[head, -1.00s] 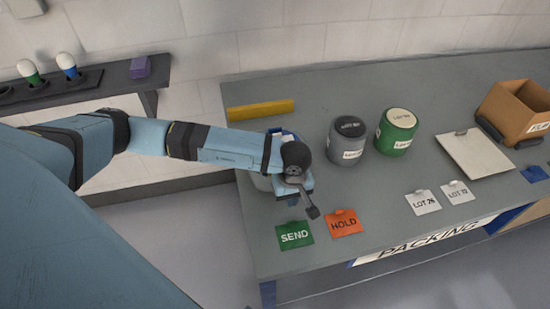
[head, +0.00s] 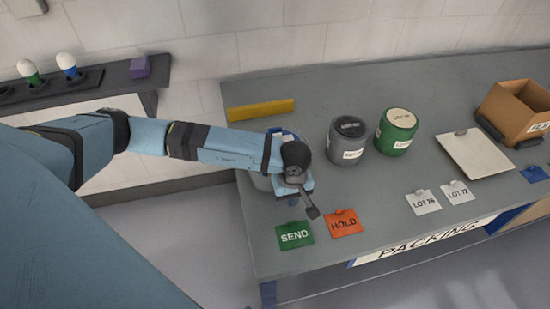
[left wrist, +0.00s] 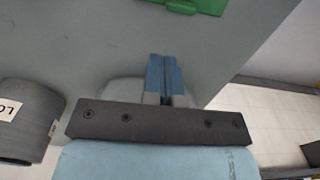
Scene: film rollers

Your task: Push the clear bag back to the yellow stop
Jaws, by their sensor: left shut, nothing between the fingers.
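The yellow stop (head: 261,110) is a long bar lying near the back left of the grey table. The clear bag (head: 262,182) is mostly hidden behind my left arm; a pale, see-through edge shows beside the wrist. In the left wrist view a pale part of it (left wrist: 120,90) shows beside the fingers. My left gripper (head: 292,202) is on the front side of the bag, with its fingers closed and empty; they also show in the left wrist view (left wrist: 164,75). I cannot tell whether they touch the bag. My right gripper is not in view.
A grey canister (head: 346,143) and a green canister (head: 396,133) stand right of my left arm. A green SEND card (head: 295,236) and an orange HOLD card (head: 344,222) lie near the front edge. A clipboard (head: 474,157) and a cardboard box (head: 515,112) are farther right.

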